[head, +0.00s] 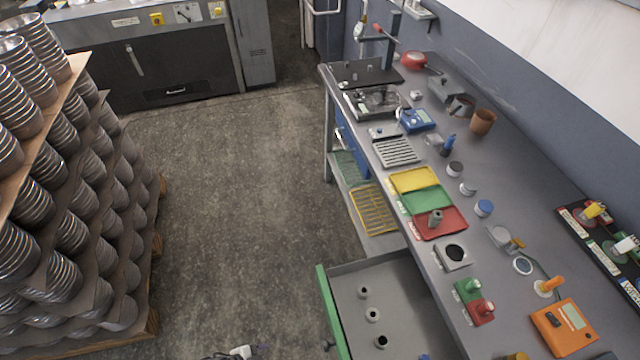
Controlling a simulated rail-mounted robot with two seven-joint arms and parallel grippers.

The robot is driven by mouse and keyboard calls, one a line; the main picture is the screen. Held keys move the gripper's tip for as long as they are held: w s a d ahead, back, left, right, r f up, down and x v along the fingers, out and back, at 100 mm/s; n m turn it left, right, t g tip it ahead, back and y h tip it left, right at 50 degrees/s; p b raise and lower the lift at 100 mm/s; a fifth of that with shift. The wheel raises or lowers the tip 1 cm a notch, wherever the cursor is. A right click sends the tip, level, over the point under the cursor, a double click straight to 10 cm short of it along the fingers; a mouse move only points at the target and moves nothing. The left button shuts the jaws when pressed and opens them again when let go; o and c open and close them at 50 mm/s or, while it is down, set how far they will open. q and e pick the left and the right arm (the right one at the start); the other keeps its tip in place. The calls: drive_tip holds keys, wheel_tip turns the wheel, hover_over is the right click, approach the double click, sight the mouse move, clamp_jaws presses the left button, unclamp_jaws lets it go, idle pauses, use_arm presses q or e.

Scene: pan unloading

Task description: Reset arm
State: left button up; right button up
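Neither of my grippers shows clearly in the head view. A small white and dark part (240,352) pokes in at the bottom edge, left of centre, over the floor. I cannot tell whether it belongs to my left arm. No gripper fingers can be made out, and nothing is seen held. The grey workbench (520,190) runs along the right side. Its open drawer (345,268) has a green front and holds several small round metal parts.
Stacked metal pans (70,230) stand on a pallet at left. Yellow (414,180), green (428,200) and red (455,222) trays lie on the bench; a dark metal part stands on the red one. A grey machine (170,60) is at the back. The middle floor (240,200) is clear.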

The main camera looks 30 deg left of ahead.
use_arm(q)
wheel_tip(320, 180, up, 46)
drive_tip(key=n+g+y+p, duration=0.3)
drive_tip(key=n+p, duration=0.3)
drive_tip(key=p, duration=1.9)
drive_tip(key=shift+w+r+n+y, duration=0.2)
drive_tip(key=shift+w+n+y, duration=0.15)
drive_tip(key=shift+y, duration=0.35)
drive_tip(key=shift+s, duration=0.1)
